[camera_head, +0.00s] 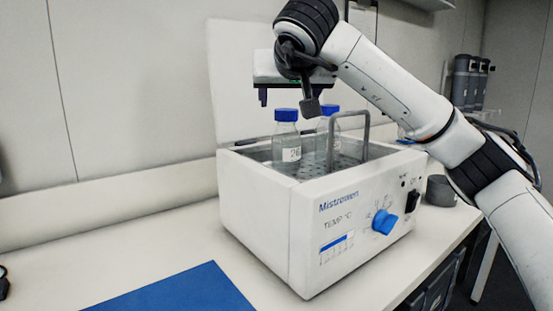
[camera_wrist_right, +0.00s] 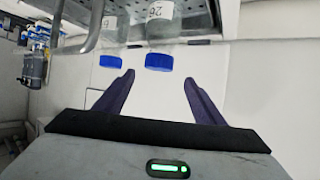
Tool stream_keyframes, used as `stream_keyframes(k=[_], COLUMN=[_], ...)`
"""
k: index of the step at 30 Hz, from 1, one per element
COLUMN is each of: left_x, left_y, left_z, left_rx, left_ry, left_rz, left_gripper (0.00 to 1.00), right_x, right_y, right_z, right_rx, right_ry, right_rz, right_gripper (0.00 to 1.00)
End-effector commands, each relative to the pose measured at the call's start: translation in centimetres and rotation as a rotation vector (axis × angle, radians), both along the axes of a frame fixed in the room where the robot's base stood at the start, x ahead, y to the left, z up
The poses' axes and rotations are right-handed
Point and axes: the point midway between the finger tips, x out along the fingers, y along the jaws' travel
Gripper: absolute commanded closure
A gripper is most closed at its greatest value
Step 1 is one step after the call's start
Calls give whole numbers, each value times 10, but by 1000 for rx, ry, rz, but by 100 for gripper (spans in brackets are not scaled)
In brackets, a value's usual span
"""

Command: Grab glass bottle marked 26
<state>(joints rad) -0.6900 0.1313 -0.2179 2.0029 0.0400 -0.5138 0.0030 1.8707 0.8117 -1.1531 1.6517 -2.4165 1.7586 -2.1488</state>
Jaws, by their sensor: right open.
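The glass bottle marked 26 (camera_head: 286,143) stands upright with a blue cap in the left part of the open white water bath (camera_head: 257,213). In the right wrist view the bottle (camera_wrist_right: 166,32) shows upside down, its blue cap between my right fingertips but a little beyond them. My right gripper (camera_head: 286,100) is open and empty, just above the cap in the head view. A second blue-capped bottle (camera_head: 322,142) stands to its right, partly hidden by a metal handle. It also shows in the right wrist view (camera_wrist_right: 112,35). My left gripper is not in view.
The grey metal handle (camera_head: 367,132) rises from the bath close to the second bottle. The raised white lid (camera_head: 232,80) stands behind. A blue mat (camera_head: 180,290) lies on the white bench (camera_head: 150,240) at front left. A dark round object (camera_head: 440,190) is right of the bath.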

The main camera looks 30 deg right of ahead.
Motion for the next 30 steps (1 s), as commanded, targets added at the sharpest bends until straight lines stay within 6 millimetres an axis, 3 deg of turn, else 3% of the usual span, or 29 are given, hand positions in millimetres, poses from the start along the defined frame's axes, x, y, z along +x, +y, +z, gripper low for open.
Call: stream_keyframes(k=[1, 24, 30], left_x=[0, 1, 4], left_y=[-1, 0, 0], left_z=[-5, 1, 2], left_rx=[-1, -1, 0], left_ry=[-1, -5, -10], left_rz=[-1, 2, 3], left_gripper=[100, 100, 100], right_x=[1, 70, 77], right_y=[-1, -46, -50], right_z=[-8, -51, -54], right_rx=[0, 2, 0], right_ry=[1, 2, 1], right_rz=[0, -1, 0], right_gripper=[37, 37, 37])
